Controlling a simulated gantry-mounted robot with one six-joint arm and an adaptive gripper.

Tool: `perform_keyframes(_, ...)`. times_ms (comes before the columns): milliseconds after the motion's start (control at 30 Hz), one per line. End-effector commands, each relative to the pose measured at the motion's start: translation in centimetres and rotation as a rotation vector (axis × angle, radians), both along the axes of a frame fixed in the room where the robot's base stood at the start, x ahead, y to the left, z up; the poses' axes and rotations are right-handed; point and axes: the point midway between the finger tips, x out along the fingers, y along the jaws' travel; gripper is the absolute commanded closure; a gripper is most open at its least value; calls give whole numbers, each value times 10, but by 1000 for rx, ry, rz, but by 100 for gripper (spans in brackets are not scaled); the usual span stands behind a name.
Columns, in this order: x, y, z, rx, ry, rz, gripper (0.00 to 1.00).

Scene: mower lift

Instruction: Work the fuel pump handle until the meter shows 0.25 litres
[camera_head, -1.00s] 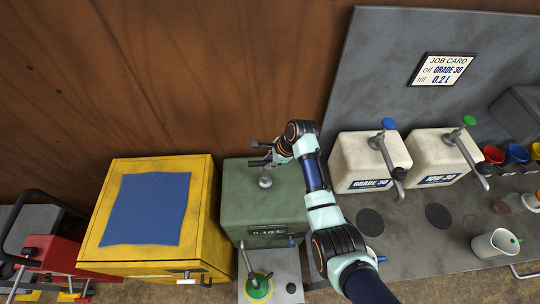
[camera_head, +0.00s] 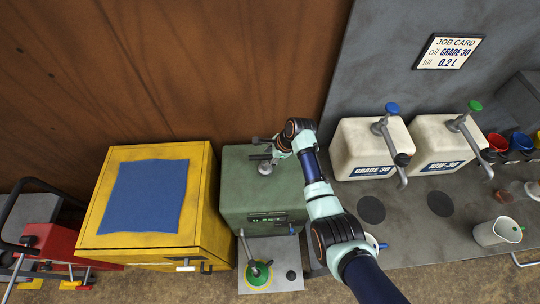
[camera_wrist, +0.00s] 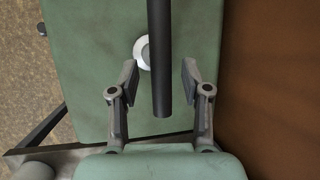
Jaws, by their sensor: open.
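The fuel pump is a green box (camera_head: 237,190) in the head view, with a pale round fitting (camera_head: 265,167) on top. Its meter (camera_head: 268,218) on the front edge has small, blurred digits that look like 0.25 L. The pump handle, a dark round bar (camera_wrist: 160,90), runs down the middle of the wrist view above the pale fitting (camera_wrist: 143,50). My gripper (camera_wrist: 159,72) is open, with one finger on each side of the bar and a visible gap on both sides. In the head view my gripper (camera_head: 268,148) is over the box top, where my wrist partly hides the handle.
A yellow cabinet (camera_head: 212,205) with a blue cloth (camera_head: 150,195) stands left of the pump. A green-and-yellow round fitting (camera_head: 257,277) with a lever is in front. White oil containers (camera_head: 362,155) and a measuring jug (camera_head: 495,233) stand on the grey bench to the right.

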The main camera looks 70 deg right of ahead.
Motion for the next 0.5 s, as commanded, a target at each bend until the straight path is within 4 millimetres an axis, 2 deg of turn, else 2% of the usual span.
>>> perform_keyframes(167,-4,-1,10,-2,-2,0,52)
perform_keyframes(500,-38,-1,82,-3,-2,-1,52)
